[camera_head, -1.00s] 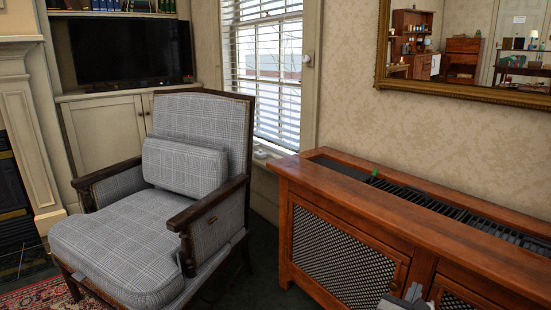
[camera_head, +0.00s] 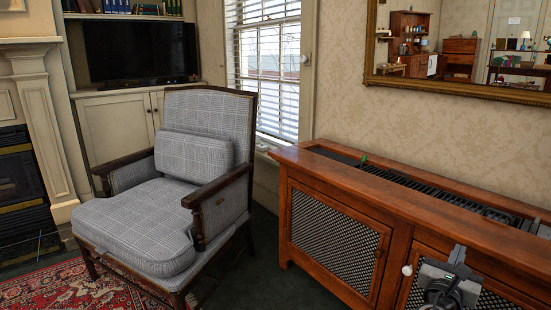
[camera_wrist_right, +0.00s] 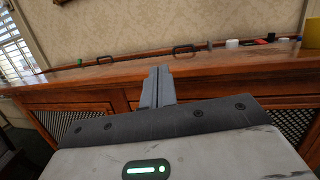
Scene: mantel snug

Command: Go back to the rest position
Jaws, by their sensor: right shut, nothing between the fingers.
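My right gripper (camera_head: 458,255) is low at the right of the head view, in front of the wooden cabinet's mesh doors. In the right wrist view its two fingers (camera_wrist_right: 157,86) are pressed together and point toward the cabinet, with nothing held between them. The wooden cabinet (camera_head: 345,180) stands along the wall, and its top edge (camera_wrist_right: 210,75) runs across the right wrist view beyond the fingertips. I cannot tell whether there is contact, but the fingers look apart from it. My left gripper is in neither view.
A grey checked armchair (camera_head: 145,225) stands left of the cabinet, with a strip of dark floor (camera_head: 255,270) between them. A red patterned rug (camera_head: 45,290) lies at lower left, before a fireplace. Small items, including a white one (camera_wrist_right: 232,43), stand on the cabinet top.

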